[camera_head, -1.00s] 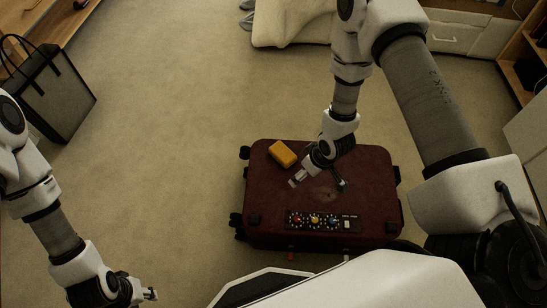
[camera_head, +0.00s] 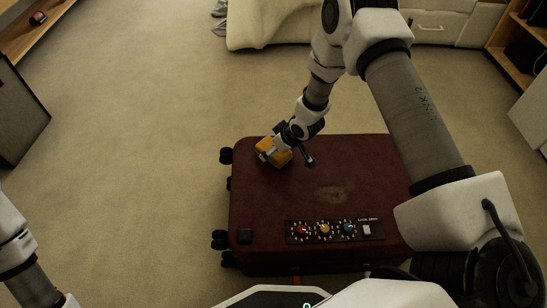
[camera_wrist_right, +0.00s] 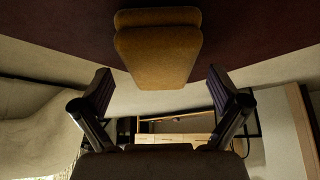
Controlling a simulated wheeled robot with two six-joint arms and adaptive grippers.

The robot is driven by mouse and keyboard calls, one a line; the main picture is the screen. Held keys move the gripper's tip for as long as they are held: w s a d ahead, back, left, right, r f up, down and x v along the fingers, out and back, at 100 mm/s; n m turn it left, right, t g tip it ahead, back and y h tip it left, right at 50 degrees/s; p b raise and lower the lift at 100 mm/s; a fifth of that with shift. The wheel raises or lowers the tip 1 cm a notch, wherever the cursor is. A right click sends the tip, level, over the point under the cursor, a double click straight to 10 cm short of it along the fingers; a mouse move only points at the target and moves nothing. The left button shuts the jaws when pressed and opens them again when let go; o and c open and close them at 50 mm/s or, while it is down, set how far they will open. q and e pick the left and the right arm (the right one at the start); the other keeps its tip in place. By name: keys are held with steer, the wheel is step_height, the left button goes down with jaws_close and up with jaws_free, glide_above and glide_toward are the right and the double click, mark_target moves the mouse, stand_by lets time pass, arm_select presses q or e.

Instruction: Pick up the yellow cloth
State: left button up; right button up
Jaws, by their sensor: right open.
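The yellow cloth (camera_head: 267,146) is a small folded block lying near the far left corner of the red suitcase (camera_head: 275,195). My right gripper (camera_head: 287,157) is over the cloth from the right arm and hides part of it. In the right wrist view, the cloth (camera_wrist_right: 157,48) lies centred ahead of the two fingers of my right gripper (camera_wrist_right: 160,80). The fingers are apart, with visible gaps on both sides of the cloth. My left arm shows at the lower left, but its gripper is outside the frame.
A panel of coloured dials (camera_head: 330,230) sits on the suitcase's near side. Wheels line its left edge. The carpet (camera_head: 130,150) to the left is clear. A pale draped piece of furniture (camera_head: 270,25) is at the back.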

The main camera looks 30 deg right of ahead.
steer(key=shift+x, duration=0.85)
arm_select(q)
steer(key=shift+f, duration=0.4)
arm_select(e)
steer(key=shift+s+r, duration=0.1)
arm_select(q)
steer(key=shift+r, duration=0.1)
arm_select(e)
steer(key=shift+f, duration=0.3)
